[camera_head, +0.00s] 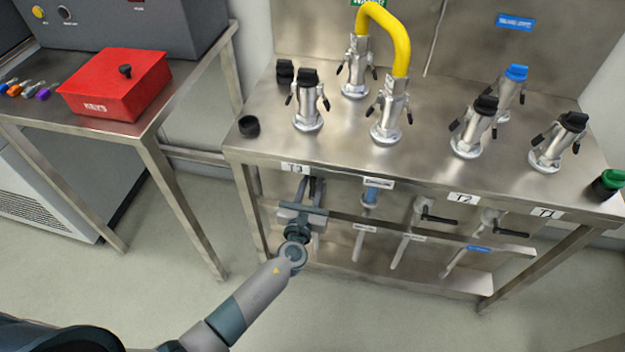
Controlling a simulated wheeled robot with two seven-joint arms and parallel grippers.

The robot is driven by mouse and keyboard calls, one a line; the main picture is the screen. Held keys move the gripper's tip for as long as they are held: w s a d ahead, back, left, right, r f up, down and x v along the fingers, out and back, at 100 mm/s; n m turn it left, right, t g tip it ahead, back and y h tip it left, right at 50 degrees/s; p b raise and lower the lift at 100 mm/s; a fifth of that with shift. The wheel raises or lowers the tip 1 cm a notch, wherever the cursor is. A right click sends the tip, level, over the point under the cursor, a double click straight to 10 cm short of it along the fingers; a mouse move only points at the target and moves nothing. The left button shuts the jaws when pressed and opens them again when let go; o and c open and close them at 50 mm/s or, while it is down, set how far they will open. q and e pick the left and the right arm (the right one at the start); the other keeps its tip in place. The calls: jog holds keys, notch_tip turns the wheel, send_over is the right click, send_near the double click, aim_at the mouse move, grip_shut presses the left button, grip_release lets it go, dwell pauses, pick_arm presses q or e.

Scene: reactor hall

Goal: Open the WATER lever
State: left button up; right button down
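My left gripper (311,186) reaches under the front edge of the steel bench, just below the T3 label (295,168). Its dark fingers point away from me. I cannot tell whether they are apart, closed or touching anything. A lever with a black handle (437,218) sits on a pipe below the T2 label. Another black-handled lever (490,220) sits below T1, with a small blue label (478,248) under it. A pipe with a blue part (370,196) stands right of my gripper. The small labels are unreadable, so I cannot tell which lever is WATER. My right gripper is out of view.
The steel bench top (350,148) carries several silver couplings and a yellow hose (388,22). A side table at left holds a red KEYS box (115,84). The floor between them is clear.

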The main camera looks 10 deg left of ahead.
pick_arm(q)
jog(key=shift+o, duration=0.4)
jog(key=shift+s, duration=0.1)
jog(key=s+b, duration=0.1)
jog(key=s, duration=1.6)
jog(key=shift+a, duration=0.3)
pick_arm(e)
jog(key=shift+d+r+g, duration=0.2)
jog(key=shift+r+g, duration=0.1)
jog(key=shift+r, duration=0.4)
